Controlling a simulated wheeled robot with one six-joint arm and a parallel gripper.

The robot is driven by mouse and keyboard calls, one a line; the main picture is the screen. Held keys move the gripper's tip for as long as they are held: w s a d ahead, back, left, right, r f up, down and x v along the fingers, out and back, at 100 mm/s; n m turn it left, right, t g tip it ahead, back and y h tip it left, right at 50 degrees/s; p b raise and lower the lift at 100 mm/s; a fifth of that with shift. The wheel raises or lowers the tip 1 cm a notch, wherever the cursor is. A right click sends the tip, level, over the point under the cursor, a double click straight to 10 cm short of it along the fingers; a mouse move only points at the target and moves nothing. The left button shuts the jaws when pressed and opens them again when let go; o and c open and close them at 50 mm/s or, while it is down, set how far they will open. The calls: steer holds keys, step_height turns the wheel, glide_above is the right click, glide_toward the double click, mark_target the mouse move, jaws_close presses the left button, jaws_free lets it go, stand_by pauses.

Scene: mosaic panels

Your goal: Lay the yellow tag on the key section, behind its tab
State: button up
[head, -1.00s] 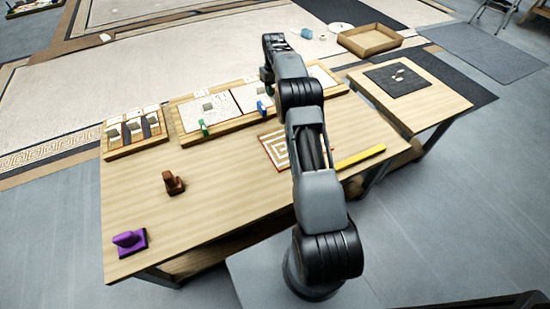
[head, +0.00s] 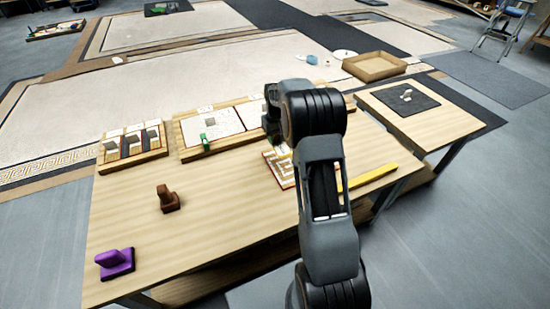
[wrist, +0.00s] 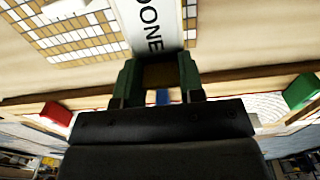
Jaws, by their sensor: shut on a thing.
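My gripper (wrist: 160,82) is shut on a dark yellow piece (wrist: 160,73), which I take to be the yellow tag. A white strip lettered "DONE" (wrist: 150,25) extends beyond the fingers; I cannot tell whether it belongs to the tag. The wooden board's panels carry a green tab (wrist: 300,90), a blue tab (wrist: 162,97) and a red tab (wrist: 56,113). The green tab (head: 205,143) also shows in the head view; my arm hides the blue and red ones. I cannot tell which section is the key section. The gripper is on the near side of the board.
A meander-patterned panel (head: 280,170) lies near my arm. A yellow bar (head: 367,177) lies right of it. A brown stamp (head: 168,200) and a purple stamp (head: 115,264) stand at left. A sample tray (head: 132,158) stands at the back left.

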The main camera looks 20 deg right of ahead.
mark_target(275, 159)
steer(key=shift+s+a+f+b, duration=0.2)
steer(key=shift+s+a+f, duration=0.2)
steer(key=shift+f, duration=0.25)
steer(key=shift+s+a+f+b, duration=0.2)
steer(key=shift+s+a+f, duration=0.1)
steer(key=shift+s+f, duration=0.3)
steer(key=shift+a+f+b, duration=0.1)
steer(key=shift+f+b, duration=0.45)
steer(key=shift+f, duration=1.2)
steer(key=shift+f, duration=0.1)
steer(key=o, duration=0.9)
